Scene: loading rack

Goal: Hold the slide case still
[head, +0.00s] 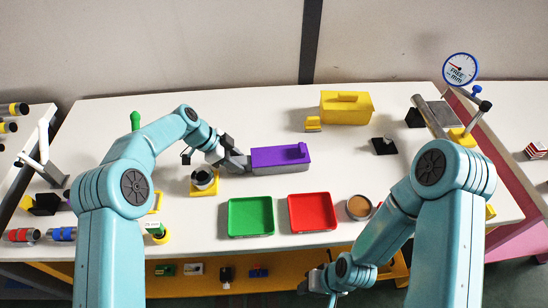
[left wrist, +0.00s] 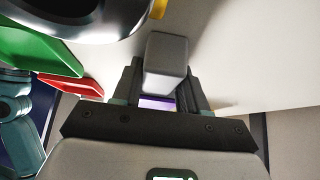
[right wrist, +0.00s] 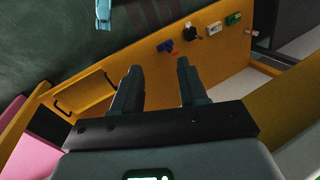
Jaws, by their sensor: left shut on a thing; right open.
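The slide case is a long grey box with a purple lid (head: 280,155) and a small purple knob near its right end. It lies on the white table, behind the green and red trays. My left gripper (head: 241,160) is shut on the case's left end. In the left wrist view a grey block-like end of the case (left wrist: 166,55) stands between the fingers, with a strip of purple below it. The fingers hide part of the case. My right gripper (right wrist: 156,75) is open and empty, low in front of the table's front edge.
Green tray (head: 250,234) and red tray (head: 312,229) lie in front of the case. A dark round pot on a yellow base (head: 203,189) stands close to my left gripper. A yellow box (head: 346,116) is behind. A dial gauge (head: 460,70) stands back right.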

